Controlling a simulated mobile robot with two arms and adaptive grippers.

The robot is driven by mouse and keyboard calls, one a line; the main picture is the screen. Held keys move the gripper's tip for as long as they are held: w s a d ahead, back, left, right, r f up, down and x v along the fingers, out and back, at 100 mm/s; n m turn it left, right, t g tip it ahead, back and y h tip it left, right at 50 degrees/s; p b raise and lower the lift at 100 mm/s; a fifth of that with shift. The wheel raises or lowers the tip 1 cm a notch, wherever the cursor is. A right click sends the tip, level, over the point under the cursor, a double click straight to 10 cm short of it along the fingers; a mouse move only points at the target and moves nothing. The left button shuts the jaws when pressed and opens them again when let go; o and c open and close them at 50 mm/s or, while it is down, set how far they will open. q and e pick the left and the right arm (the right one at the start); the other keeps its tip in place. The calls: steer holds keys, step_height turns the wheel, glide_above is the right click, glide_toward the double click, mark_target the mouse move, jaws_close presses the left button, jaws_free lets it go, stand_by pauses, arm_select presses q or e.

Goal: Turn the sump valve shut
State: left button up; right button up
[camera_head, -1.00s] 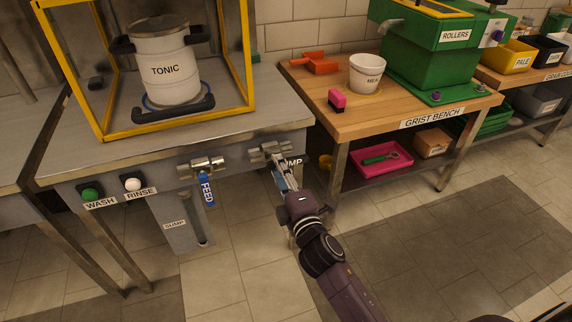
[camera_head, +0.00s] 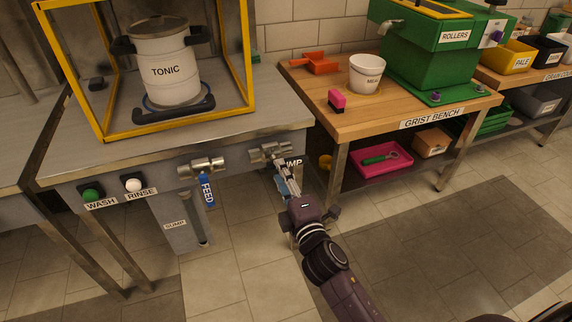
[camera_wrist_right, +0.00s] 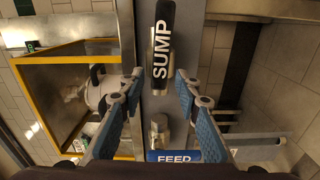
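The sump valve (camera_head: 262,152) is a metal fitting on the bench's front edge. Its dark handle with white SUMP lettering (camera_head: 294,162) points right along the edge, partly hidden by my gripper. In the right wrist view the handle (camera_wrist_right: 161,40) runs up and down in the picture, in line with the pipe. My right gripper (camera_head: 282,163) is just in front of this valve. In the wrist view its blue-padded fingers (camera_wrist_right: 159,76) are apart, with the valve seen between and beyond the tips. Contact cannot be told. My left gripper is not in view.
The feed valve (camera_head: 207,166) sits to the left, its blue handle (camera_head: 207,191) hanging down. WASH (camera_head: 91,194) and RINSE (camera_head: 133,184) buttons are further left. A yellow frame (camera_head: 180,127) surrounds the TONIC pot (camera_head: 163,72). The grist bench (camera_head: 345,131) stands close on the right.

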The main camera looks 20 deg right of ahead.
stand_by(0.4)
steer(key=shift+w, duration=1.2)
